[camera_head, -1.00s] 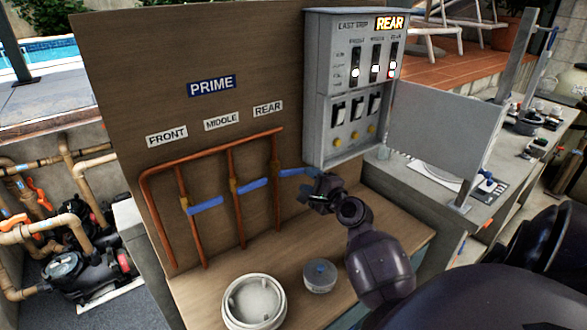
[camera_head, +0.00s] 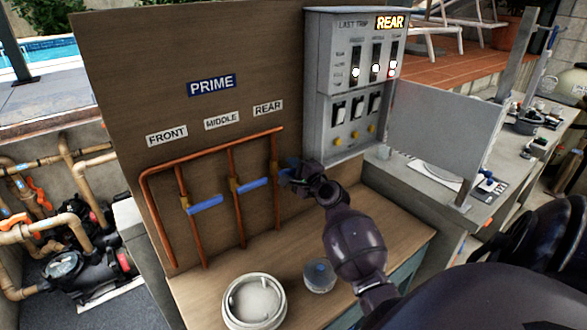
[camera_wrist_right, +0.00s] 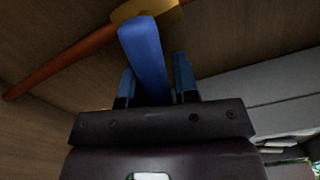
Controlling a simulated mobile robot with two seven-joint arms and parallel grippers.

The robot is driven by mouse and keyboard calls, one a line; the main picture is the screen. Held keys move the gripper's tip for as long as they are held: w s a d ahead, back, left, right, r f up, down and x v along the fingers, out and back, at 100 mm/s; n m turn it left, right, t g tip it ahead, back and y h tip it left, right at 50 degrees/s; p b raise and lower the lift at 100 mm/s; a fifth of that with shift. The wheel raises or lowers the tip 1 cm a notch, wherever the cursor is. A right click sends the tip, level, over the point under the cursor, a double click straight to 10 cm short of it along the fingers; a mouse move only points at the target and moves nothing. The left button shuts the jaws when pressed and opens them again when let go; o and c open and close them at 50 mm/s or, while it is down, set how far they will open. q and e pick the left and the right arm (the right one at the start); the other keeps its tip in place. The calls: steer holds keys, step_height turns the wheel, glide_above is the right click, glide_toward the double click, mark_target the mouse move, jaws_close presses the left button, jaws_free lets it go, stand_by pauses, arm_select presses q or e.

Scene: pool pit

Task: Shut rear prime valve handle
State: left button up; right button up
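The rear prime valve (camera_head: 277,166) sits on the rightmost vertical copper pipe, under the REAR label (camera_head: 268,107). My right gripper (camera_head: 288,172) is at this valve and hides most of its blue handle in the head view. In the right wrist view the blue handle (camera_wrist_right: 146,55) runs from the brass valve body (camera_wrist_right: 146,10) down between the two blue fingers of my right gripper (camera_wrist_right: 156,80). The fingers stand apart, one on each side of the handle. Any contact with it is hard to make out. My left gripper is not in view.
The blue middle handle (camera_head: 254,183) and front handle (camera_head: 205,204) are close by on the left. A grey control box (camera_head: 350,100) with a REAR sign is to the right.

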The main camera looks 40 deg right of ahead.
jaws_close()
steer(key=r+n, duration=0.1)
steer(key=n, duration=0.2)
steer(key=shift+d+r+p, duration=0.1)
steer(key=shift+r+p, duration=0.1)
steer(key=shift+p, duration=0.1)
steer(key=shift+o, duration=1.8)
jaws_free()
steer(key=s+a, duration=0.1)
steer(key=s, duration=0.9)
steer(key=shift+s, duration=0.4)
